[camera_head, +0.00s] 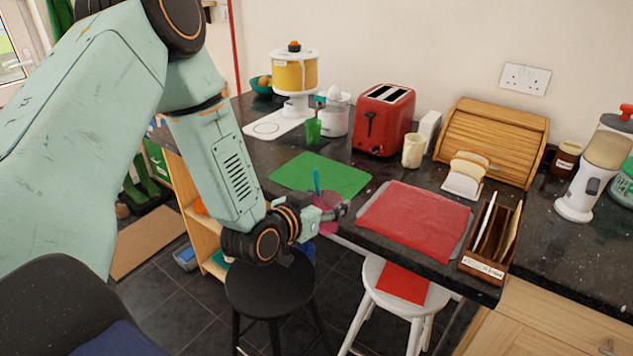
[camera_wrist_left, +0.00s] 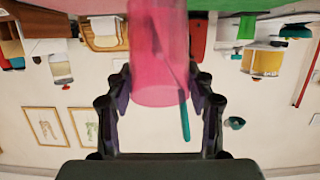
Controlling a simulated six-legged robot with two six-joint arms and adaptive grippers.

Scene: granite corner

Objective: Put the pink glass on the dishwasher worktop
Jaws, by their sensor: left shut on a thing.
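The pink glass (camera_head: 327,199) is held in front of the near edge of the dark granite worktop (camera_head: 377,171), with a teal straw or stirrer (camera_head: 316,180) in it. My left gripper (camera_head: 335,212) is shut on the glass and partly hides it. In the left wrist view the pink glass (camera_wrist_left: 160,60) is between the two fingers of my left gripper (camera_wrist_left: 161,82), and the teal stick (camera_wrist_left: 184,118) shows through and past it. I cannot tell which part of the worktop is over a dishwasher. My right gripper is not in view.
A green mat (camera_head: 320,174) and a red mat on a tray (camera_head: 415,222) lie on the worktop. Black (camera_head: 270,285) and white (camera_head: 398,290) stools are below.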

